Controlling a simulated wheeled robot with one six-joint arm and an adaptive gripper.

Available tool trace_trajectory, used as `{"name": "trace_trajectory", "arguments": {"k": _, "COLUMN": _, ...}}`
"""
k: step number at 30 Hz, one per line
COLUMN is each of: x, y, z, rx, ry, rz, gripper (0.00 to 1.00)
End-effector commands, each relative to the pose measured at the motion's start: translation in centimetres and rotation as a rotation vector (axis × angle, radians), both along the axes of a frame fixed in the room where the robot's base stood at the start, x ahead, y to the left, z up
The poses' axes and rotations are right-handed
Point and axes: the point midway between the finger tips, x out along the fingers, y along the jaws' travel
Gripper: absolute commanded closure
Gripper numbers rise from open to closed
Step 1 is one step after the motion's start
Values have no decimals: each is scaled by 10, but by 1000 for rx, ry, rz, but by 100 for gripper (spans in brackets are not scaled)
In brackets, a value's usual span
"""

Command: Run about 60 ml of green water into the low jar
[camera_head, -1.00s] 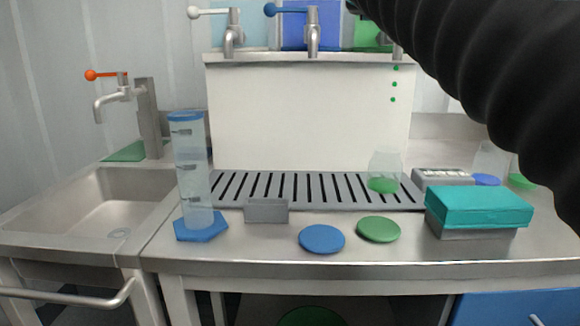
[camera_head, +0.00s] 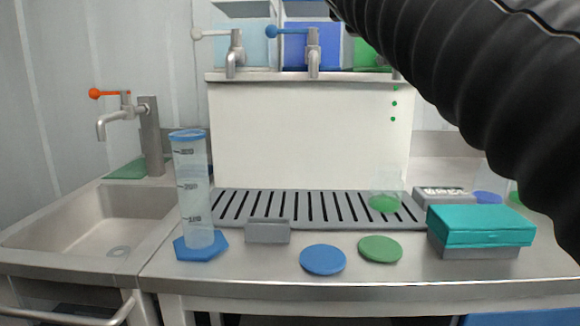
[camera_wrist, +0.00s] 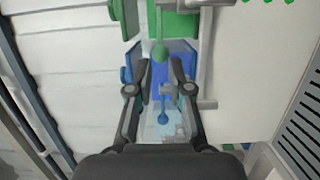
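A clear low jar (camera_head: 386,190) stands on the drip grille below the green tank (camera_head: 372,55). Green shows at its bottom; I cannot tell whether that is water or a base. The green tank's tap spout (camera_head: 397,76) is mostly hidden behind my arm. In the wrist view, the green tap's lever with a round knob (camera_wrist: 160,53) points toward my gripper (camera_wrist: 158,75). My gripper's fingers are apart, with the knob just beyond and between the tips, with no clear contact. The gripper is out of the head view.
A blue-handled tap (camera_head: 312,52) and white-handled tap (camera_head: 234,52) sit left of the green one. A tall graduated cylinder (camera_head: 194,195) stands front left. Blue (camera_head: 323,259) and green (camera_head: 380,249) discs, and a teal box (camera_head: 480,226), lie in front.

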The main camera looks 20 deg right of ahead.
Motion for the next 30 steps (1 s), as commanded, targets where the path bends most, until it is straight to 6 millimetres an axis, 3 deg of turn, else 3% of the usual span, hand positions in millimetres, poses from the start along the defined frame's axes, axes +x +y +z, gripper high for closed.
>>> {"name": "trace_trajectory", "arguments": {"k": 5, "x": 0, "y": -2, "z": 0, "rx": 0, "ry": 0, "rz": -4, "gripper": 100}}
{"name": "trace_trajectory", "arguments": {"k": 8, "x": -4, "y": -14, "z": -2, "rx": 1, "ry": 1, "rz": -34, "gripper": 100}}
{"name": "trace_trajectory", "arguments": {"k": 11, "x": -10, "y": -41, "z": -8, "rx": 0, "ry": 8, "rz": -104, "gripper": 100}}
{"name": "trace_trajectory", "arguments": {"k": 15, "x": -27, "y": -98, "z": -17, "rx": 4, "ry": 19, "rz": -246, "gripper": 100}}
{"name": "trace_trajectory", "arguments": {"k": 20, "x": -50, "y": -155, "z": -33, "rx": 108, "ry": 4, "rz": -368, "gripper": 100}}
{"name": "trace_trajectory", "arguments": {"k": 24, "x": -73, "y": -196, "z": -55, "rx": 299, "ry": -52, "rz": -451, "gripper": 100}}
{"name": "trace_trajectory", "arguments": {"k": 30, "x": -101, "y": -236, "z": -90, "rx": 706, "ry": -237, "rz": -526, "gripper": 100}}
